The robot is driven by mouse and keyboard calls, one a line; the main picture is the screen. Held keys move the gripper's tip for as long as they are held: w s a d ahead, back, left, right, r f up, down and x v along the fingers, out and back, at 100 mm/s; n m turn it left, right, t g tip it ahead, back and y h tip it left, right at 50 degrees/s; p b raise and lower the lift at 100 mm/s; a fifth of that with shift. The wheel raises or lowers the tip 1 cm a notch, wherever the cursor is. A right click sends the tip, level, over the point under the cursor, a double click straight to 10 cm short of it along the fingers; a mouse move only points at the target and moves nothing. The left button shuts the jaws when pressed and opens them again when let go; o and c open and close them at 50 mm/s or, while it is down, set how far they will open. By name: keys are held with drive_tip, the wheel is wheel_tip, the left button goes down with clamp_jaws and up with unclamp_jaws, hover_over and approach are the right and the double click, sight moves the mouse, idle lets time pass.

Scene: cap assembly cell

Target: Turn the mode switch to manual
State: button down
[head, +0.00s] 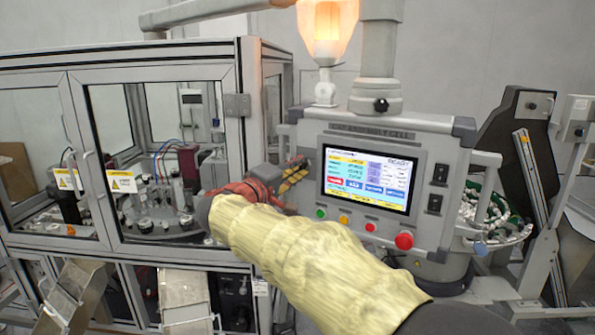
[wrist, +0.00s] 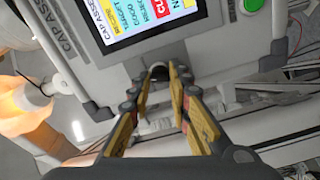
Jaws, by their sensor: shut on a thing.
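The mode switch (wrist: 158,72) is a small dark knob on the grey control panel's left margin, beside the screen, in the wrist view. My gripper (wrist: 161,67) has its yellow and black fingers on either side of the knob and is shut on it. In the head view my gripper (head: 297,172) reaches the panel's left margin from the left, at about mid-screen height. The knob is hidden there behind the fingers, and its pointer and markings cannot be read in either view. The control panel (head: 432,150) carries a lit touchscreen (head: 367,180).
Below the screen are a green button (head: 320,213), a yellow button (head: 344,219), a red button (head: 370,227) and a large red mushroom button (head: 404,241). A glazed machine enclosure (head: 245,130) stands close at left. An orange lamp (head: 327,30) tops the panel. A parts bowl (head: 497,238) is right.

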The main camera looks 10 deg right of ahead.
drive_tip(key=shift+f+n+p, duration=0.2)
drive_tip(key=shift+n+p, duration=2.1)
drive_tip(key=shift+n, duration=3.9)
drive_tip(key=c, duration=1.6)
unclamp_jaws()
drive_tip(key=shift+c, duration=0.2)
